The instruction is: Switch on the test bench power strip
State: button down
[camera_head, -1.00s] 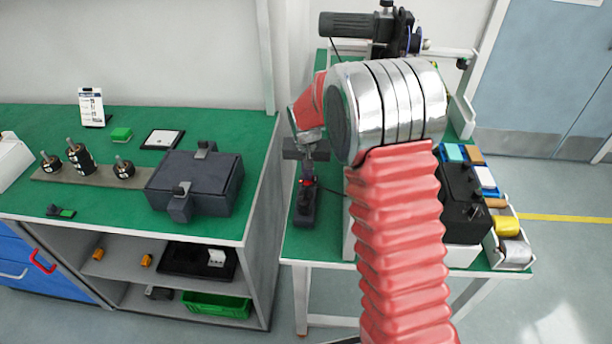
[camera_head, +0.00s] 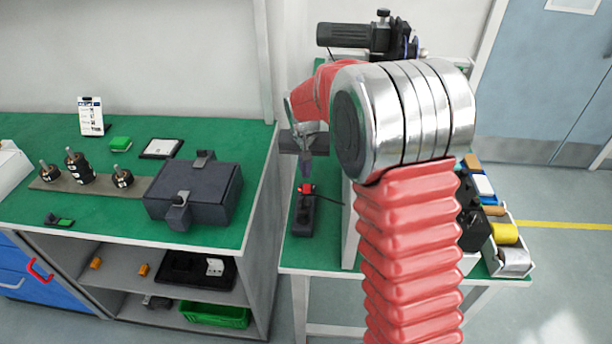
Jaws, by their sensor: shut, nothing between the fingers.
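The power strip (camera_head: 302,217) is a dark, narrow block lying on the green top of the right-hand bench, near its left edge. Its red switch (camera_head: 305,188) sits at the far end and shows bright red. My gripper (camera_head: 306,169) is shut and empty, pointing down just beyond and above the switch. A small gap seems to show between fingertips and switch, but I cannot be sure they are apart. My red-sleeved arm hides the middle of the bench.
A dark case (camera_head: 193,193) stands on the left bench (camera_head: 50,130). A motor unit (camera_head: 343,35) is at the back. A white tray (camera_head: 513,266) with coloured items lies at the right bench edge.

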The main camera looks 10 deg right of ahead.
jog(key=s+a+r, duration=0.1)
jog(key=s+r, duration=0.2)
jog(key=r, duration=0.3)
jog(key=shift+r, duration=0.15)
jog(key=shift+s, duration=0.1)
